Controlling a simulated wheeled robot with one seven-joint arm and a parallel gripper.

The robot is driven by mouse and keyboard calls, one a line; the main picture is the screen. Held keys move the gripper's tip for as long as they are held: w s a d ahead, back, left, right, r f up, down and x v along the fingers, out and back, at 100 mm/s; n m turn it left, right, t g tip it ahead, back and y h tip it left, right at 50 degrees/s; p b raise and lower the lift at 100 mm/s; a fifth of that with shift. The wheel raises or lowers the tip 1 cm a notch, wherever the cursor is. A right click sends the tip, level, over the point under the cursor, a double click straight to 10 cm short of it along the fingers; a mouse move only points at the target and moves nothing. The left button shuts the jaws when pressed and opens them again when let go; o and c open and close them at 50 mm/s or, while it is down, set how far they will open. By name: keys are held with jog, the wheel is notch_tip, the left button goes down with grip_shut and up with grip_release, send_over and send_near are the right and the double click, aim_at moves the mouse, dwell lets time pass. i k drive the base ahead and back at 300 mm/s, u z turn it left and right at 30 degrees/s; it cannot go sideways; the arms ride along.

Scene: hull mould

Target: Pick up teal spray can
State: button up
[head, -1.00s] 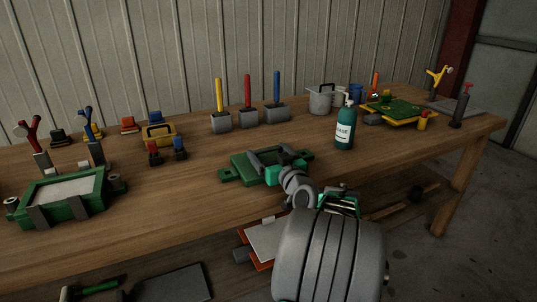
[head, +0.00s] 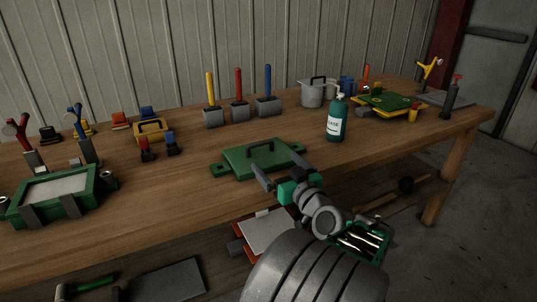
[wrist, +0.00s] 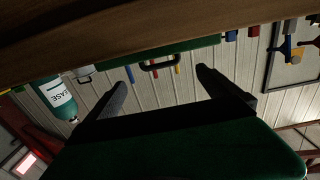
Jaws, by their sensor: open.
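The teal spray can (head: 337,124) is a teal bottle with a white label and pale top, standing upright on the workbench right of centre in the head view. It also shows in the wrist view (wrist: 56,93) at the left, where the scene appears upside down. My gripper (head: 284,169) is open and empty at the bench's front edge, left of and nearer than the can. Its two dark fingers also show spread apart in the wrist view (wrist: 162,80). The can is outside the fingers, clear of them.
A green plate with a handle (head: 255,160) lies just beyond my fingers. A grey pot (head: 318,94) and a green-and-yellow mould (head: 390,104) stand behind and right of the can. The bench top (head: 285,133) between plate and can is bare.

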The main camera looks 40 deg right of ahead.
aim_at(338, 110)
jog(key=z, duration=1.85)
